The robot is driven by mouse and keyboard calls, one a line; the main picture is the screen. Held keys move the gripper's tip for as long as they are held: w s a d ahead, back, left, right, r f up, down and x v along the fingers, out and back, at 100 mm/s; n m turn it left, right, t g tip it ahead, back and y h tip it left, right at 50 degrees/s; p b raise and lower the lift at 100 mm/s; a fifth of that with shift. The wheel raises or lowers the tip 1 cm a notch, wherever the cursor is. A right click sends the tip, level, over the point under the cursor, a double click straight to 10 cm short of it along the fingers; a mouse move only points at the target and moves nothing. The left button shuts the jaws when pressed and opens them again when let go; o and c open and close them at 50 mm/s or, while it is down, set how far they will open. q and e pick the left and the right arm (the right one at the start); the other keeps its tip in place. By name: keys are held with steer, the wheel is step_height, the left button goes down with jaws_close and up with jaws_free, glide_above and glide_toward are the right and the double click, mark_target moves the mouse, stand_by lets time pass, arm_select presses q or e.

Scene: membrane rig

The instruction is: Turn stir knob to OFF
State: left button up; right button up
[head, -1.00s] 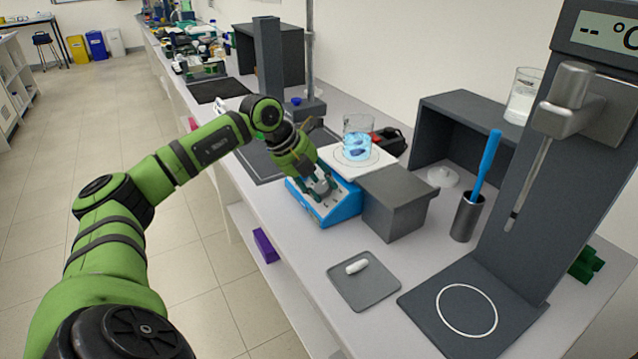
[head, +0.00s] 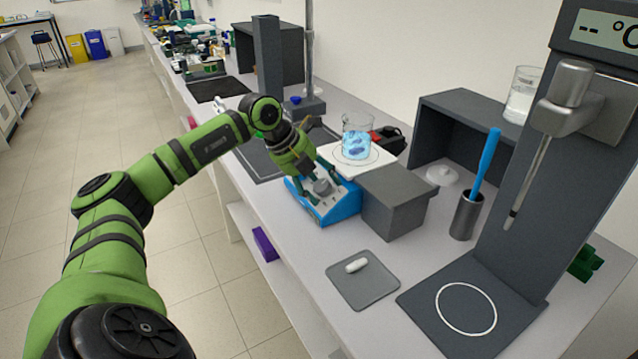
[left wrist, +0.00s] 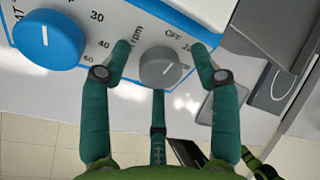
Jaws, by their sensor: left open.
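The stir knob (head: 322,187) is a small grey dial on the sloped front of the blue stirrer hotplate (head: 341,208). In the left wrist view the grey knob (left wrist: 160,67) stands between my two fingers, with "rpm" and "OFF" printed near it. A pale pointer line shows on its face; the exact setting is hard to read. My left gripper (left wrist: 161,48) is open, its teal fingers apart on either side of the knob, with visible gaps. The larger blue knob (left wrist: 48,40) sits to the left. My right gripper is not in view.
A beaker of blue liquid (head: 357,140) stands on the white hotplate top. A grey box (head: 395,203) stands close to the hotplate's right side. A grey tray (head: 345,287) with a white capsule-shaped piece lies nearer the front.

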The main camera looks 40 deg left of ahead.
arm_select(q)
steer(key=v, duration=1.2)
steer(key=shift+d, duration=0.1)
